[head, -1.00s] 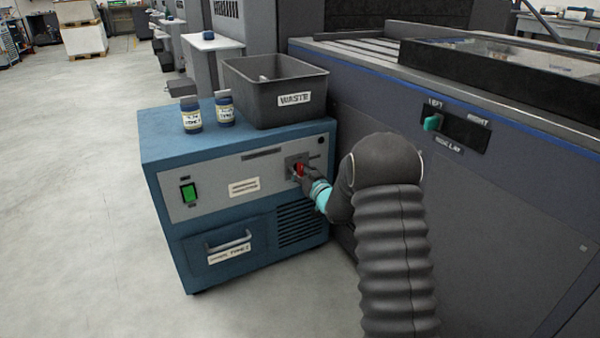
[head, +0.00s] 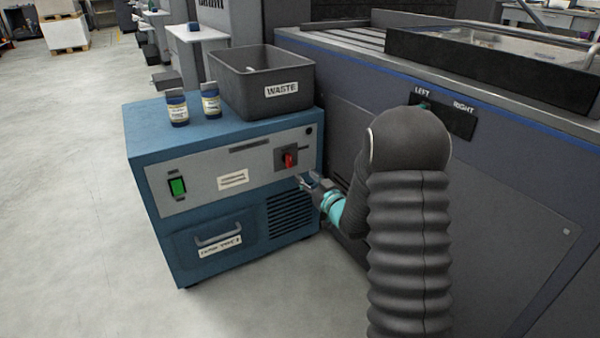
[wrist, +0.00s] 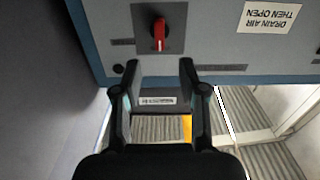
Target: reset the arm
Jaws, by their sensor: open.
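My gripper (head: 306,184) is open and empty in front of the blue cabinet (head: 135,150), a little below and right of its red knob (head: 289,158). The wrist view shows the two fingers (wrist: 158,75) apart with nothing between them. In that view the red knob (wrist: 159,34) sits on its dark plate beyond the fingertips, clear of them. My dark sleeved arm covers part of the grey machine at the right.
On the cabinet stand two labelled jars (head: 177,108) (head: 211,100) and a grey WASTE bin (head: 240,90). A green switch (head: 177,186) and a drawer handle (head: 218,238) are on its front. The grey machine (head: 510,190) stands close at right. Floor at left is clear.

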